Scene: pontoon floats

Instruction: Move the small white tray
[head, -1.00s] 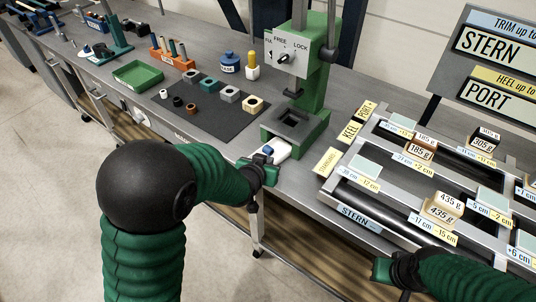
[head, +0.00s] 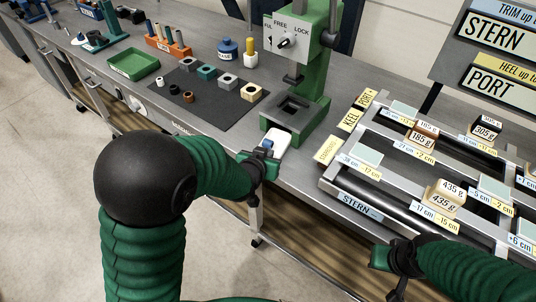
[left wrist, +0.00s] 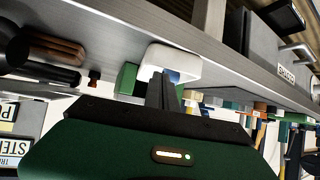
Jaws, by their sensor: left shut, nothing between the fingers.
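The small white tray (head: 275,138) lies at the bench's front edge, just in front of the green press's base. A small blue piece shows on it. It also appears in the left wrist view (left wrist: 175,62), straight beyond the fingers. My left gripper (head: 266,153) is at the tray's near side with its fingers shut and empty; their tips (left wrist: 163,85) overlap the tray in the wrist view. I cannot tell whether they touch it. My right gripper (head: 380,257) is low in front of the bench, away from the tray, and its finger opening is unclear.
The green press (head: 310,85) stands right behind the tray. A dark mat (head: 215,112) with several small blocks and a green tray (head: 134,65) lie to the left. The float rig (head: 352,183) with weights and labels takes up the right side. Bare bench remains along the front edge.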

